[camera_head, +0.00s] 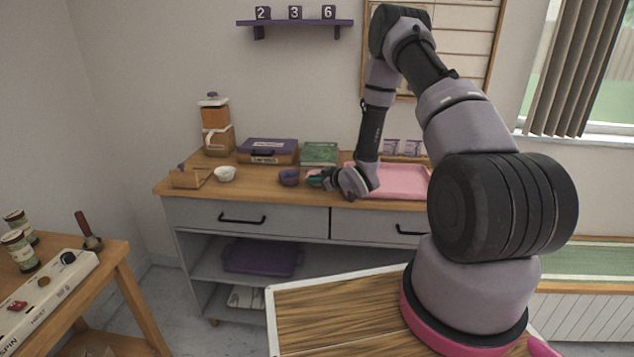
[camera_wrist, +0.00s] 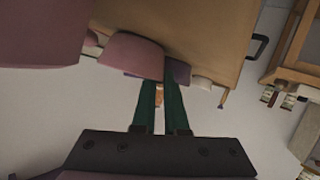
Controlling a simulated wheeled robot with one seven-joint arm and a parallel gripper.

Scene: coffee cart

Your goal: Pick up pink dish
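The pink dish (camera_wrist: 132,55) is a small rounded bowl shape in the wrist view, just past my fingertips. In the head view it is mostly hidden behind my gripper, so I cannot make it out clearly. My gripper (camera_wrist: 160,90) has two dark green fingers with a narrow gap between them, and I see no object held in it. In the head view my gripper (camera_head: 318,180) is low over the wooden counter, close to the purple bowl (camera_head: 289,177). I cannot tell whether the fingers touch the dish.
A pink tray (camera_head: 405,180) lies right of my gripper on the counter (camera_head: 262,187). A white bowl (camera_head: 225,174) stands to the left. A purple case (camera_head: 267,148) and a green box (camera_head: 319,153) stand behind. Drawers with black handles are below.

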